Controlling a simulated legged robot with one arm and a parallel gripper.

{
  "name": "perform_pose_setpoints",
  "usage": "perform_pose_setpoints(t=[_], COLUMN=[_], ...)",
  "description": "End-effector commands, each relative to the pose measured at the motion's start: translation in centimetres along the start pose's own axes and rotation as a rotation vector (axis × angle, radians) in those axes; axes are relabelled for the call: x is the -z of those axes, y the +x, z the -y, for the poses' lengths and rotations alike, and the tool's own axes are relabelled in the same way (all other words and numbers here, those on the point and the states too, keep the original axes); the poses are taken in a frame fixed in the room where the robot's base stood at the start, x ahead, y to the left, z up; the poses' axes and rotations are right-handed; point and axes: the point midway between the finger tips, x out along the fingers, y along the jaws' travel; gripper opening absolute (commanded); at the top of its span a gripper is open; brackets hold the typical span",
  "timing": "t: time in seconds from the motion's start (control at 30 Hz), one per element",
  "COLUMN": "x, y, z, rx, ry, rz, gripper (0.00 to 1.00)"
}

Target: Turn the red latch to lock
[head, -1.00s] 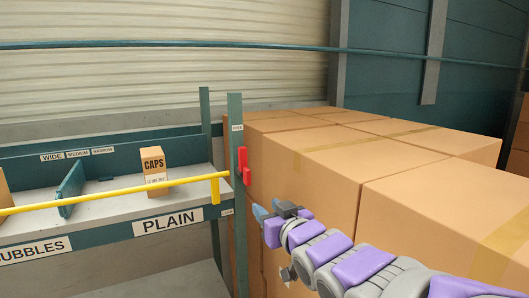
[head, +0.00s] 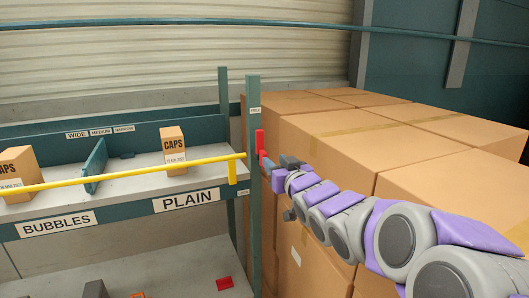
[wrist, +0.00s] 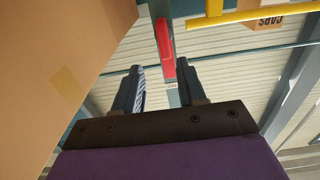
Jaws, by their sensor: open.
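The red latch (head: 260,141) is on the teal shelf post (head: 253,190), at the right end of the yellow bar (head: 130,175). In the wrist view the latch (wrist: 164,45) hangs upright in the picture, just beyond and between my fingertips. My gripper (head: 273,163) is close to the latch from the right in the head view; its fingers partly hide the latch's lower part. In the wrist view my gripper (wrist: 160,75) is open with nothing held. I cannot tell whether a finger touches the latch.
Large cardboard boxes (head: 340,130) stand close along the right of the post, beside my arm. A CAPS box (head: 173,149) and a teal divider (head: 96,165) are on the shelf (head: 130,187). A red item (head: 224,283) lies on the lower level.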

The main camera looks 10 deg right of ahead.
Motion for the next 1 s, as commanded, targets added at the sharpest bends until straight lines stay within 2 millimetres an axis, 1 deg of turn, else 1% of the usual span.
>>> perform_pose_setpoints(t=[0.03,0.1,0.3,0.4,0.63,0.97,1.0], x=[0.0,0.0,0.0,0.1,-0.1,0.0,0.0], y=[0.9,1.9,4.7,5.7,7.1,7.3,7.3], z=[0.2,0.6,1.0,1.0,0.5,0.6,0.6], rx=[0.002,0.003,0.003,0.003,0.003,0.002,0.002], ry=[-0.003,-0.005,-0.008,-0.008,-0.004,-0.004,-0.004], rz=[0.002,0.002,0.003,0.001,0.003,0.000,0.000], gripper=[0.40,0.40,0.40,0.40,0.40,0.40,0.37])
